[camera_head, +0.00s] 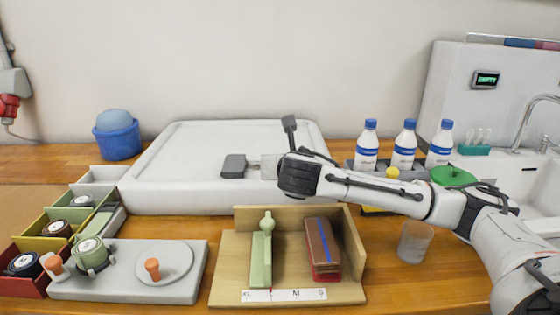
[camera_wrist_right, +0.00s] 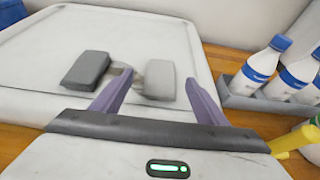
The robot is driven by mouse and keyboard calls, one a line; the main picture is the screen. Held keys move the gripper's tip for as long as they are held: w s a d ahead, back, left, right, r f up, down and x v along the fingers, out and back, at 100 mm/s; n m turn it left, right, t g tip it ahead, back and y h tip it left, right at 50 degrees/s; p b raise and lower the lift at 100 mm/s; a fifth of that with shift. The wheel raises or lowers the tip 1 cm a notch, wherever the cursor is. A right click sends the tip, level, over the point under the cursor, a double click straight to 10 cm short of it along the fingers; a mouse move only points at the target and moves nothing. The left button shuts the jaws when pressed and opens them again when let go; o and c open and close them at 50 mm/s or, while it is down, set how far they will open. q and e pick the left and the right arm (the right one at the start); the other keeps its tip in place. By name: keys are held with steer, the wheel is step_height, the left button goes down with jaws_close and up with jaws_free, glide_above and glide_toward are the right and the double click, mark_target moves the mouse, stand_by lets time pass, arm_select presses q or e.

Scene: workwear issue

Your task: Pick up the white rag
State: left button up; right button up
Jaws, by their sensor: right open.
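The white rag looks like a small pale folded block (camera_wrist_right: 158,80) on the white board, with a darker grey block (camera_wrist_right: 86,70) to its left. In the head view the pale block (camera_head: 268,168) is partly hidden by my right gripper (camera_head: 283,150), and the dark grey block (camera_head: 233,166) shows beside it. In the wrist view my right gripper (camera_wrist_right: 160,78) is open, and the pale block appears between its two purple fingers. I cannot tell how high the fingers are above it. My left gripper is not in view.
The large white board (camera_head: 190,145) has a raised rim. Blue-capped bottles (camera_head: 403,145) stand in a grey tray to the right. A wooden stand (camera_head: 235,290) is in front, with a clear cup (camera_head: 415,243) to its right. A blue tub (camera_head: 118,142) stands back left.

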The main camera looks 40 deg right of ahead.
steer(key=shift+x, duration=0.95)
steer(key=x, duration=0.5)
steer(key=shift+w+d+f, duration=0.1)
steer(key=shift+d+f, duration=0.2)
steer(key=c, duration=1.1)
steer(key=shift+r, duration=0.1)
steer(key=shift+c, duration=0.2)
